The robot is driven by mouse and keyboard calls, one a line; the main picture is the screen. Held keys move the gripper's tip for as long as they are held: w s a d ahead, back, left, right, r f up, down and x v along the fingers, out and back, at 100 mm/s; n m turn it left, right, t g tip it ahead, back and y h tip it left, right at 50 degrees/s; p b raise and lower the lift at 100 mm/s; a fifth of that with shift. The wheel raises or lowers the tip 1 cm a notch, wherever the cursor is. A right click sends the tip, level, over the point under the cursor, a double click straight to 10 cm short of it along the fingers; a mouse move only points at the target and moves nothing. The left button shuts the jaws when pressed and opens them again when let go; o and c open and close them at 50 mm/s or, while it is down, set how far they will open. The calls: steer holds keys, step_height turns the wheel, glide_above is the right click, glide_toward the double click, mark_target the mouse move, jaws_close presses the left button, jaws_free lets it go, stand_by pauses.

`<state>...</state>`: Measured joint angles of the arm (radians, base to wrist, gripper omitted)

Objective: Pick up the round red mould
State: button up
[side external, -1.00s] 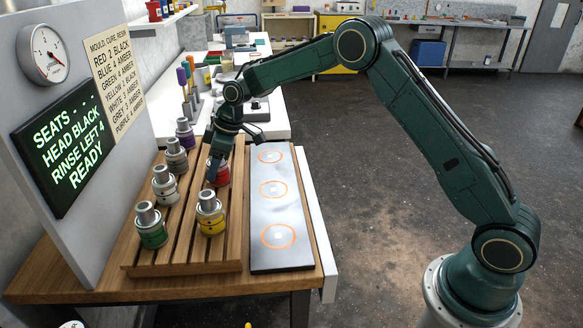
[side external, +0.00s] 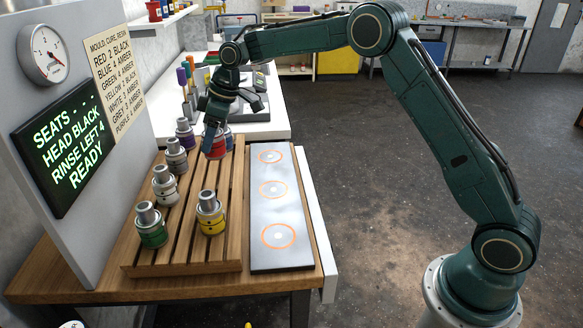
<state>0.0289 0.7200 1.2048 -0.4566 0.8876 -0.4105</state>
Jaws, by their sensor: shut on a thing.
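The round red mould (side external: 216,150) is held by my gripper (side external: 212,135), which points down at the far part of the slatted wooden rack (side external: 190,250). My gripper is shut on the mould's upper part, and its fingers hide the top of it. The mould looks upright and appears raised above the slats. A blue mould (side external: 229,137) shows partly behind the red one.
Yellow (side external: 211,218), green (side external: 151,233), white (side external: 165,188), grey (side external: 176,157) and purple (side external: 185,133) moulds stand on the rack. A grey plate (side external: 280,212) with orange rings lies empty to the right. A panel with a lit sign (side external: 65,148) stands left.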

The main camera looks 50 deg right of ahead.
steer(key=shift+r, duration=1)
steer(key=shift+s, duration=0.1)
